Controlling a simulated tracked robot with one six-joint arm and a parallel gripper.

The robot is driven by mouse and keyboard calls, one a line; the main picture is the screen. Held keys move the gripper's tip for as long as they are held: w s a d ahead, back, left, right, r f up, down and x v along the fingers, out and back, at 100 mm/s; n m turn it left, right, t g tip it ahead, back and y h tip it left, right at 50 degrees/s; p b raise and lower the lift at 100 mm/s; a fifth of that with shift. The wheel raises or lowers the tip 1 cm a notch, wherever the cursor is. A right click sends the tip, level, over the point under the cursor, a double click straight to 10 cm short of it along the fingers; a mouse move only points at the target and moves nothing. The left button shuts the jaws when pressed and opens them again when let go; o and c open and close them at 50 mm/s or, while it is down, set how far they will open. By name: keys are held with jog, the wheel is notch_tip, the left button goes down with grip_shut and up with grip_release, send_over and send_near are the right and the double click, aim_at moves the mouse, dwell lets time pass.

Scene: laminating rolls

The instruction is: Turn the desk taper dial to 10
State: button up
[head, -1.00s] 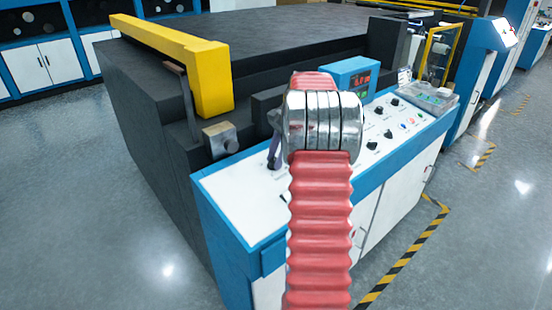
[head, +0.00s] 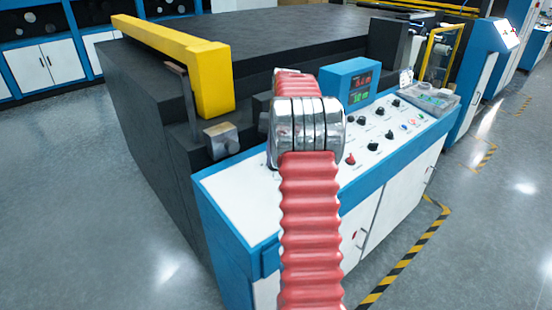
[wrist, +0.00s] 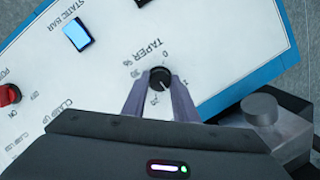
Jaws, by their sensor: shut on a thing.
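The taper dial (wrist: 160,77) is a small black knob on the white desk panel, under the printed words "TAPER %", in the wrist view. My gripper (wrist: 159,84) has its two grey fingers on either side of the knob and is shut on it. A light pointer mark on the knob shows, but the scale numbers are too small and partly covered to read surely. In the head view my red and chrome arm hides the dial and the gripper.
In the wrist view a blue switch (wrist: 76,34) marked "STATIC BAR" and a red knob (wrist: 9,94) are on the panel. A metal block with a round post (wrist: 262,110) stands right of my gripper. In the head view, a blue display box (head: 350,80) and several knobs lie right of my arm.

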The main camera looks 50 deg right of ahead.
jog(key=n, duration=0.3)
jog(key=shift+a+f+n+h, duration=0.1)
jog(key=shift+f+n+h, duration=0.05)
jog(key=shift+n+h, duration=0.2)
jog(key=n, duration=0.4)
jog(key=shift+a+g+h, duration=0.1)
jog(key=shift+g+h, duration=0.25)
jog(key=shift+g, duration=0.05)
jog(key=shift+n, duration=0.25)
jog(key=o, duration=1.1)
jog(key=shift+w, duration=0.1)
jog(key=shift+c, duration=0.2)
notch_tip(320, 180, up, 14)
jog(key=shift+w, duration=0.35)
jog(key=shift+f, duration=0.15)
